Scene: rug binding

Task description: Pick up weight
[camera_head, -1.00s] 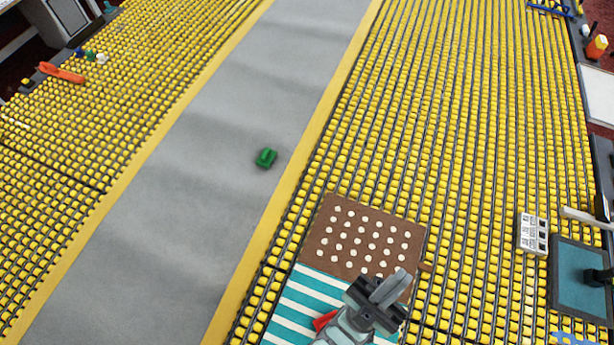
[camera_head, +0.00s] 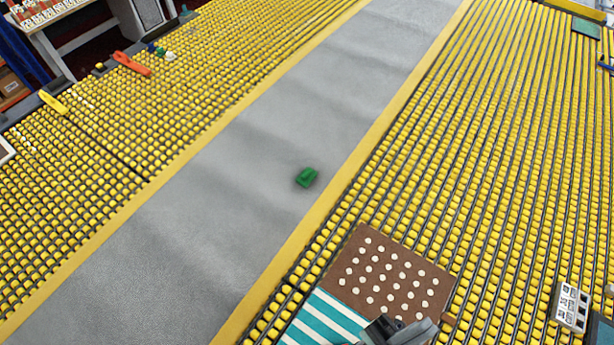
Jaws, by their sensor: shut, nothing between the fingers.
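A small green block (camera_head: 307,177), the only thing here that looks like a weight, lies on the grey strip (camera_head: 230,170) near its right yellow edge. It stands alone with clear strip around it. My gripper (camera_head: 398,330) shows only in part at the bottom edge of the picture, in front of the striped and dotted rugs. It is shut and empty, well below and to the right of the green block, and apart from it.
A brown rug with white dots (camera_head: 353,258) joins a teal-and-white striped one (camera_head: 322,322) on the yellow roller bed (camera_head: 480,170). An orange tool (camera_head: 132,64) and a yellow tool (camera_head: 53,102) lie on the left. A white panel (camera_head: 571,307) sits at lower right.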

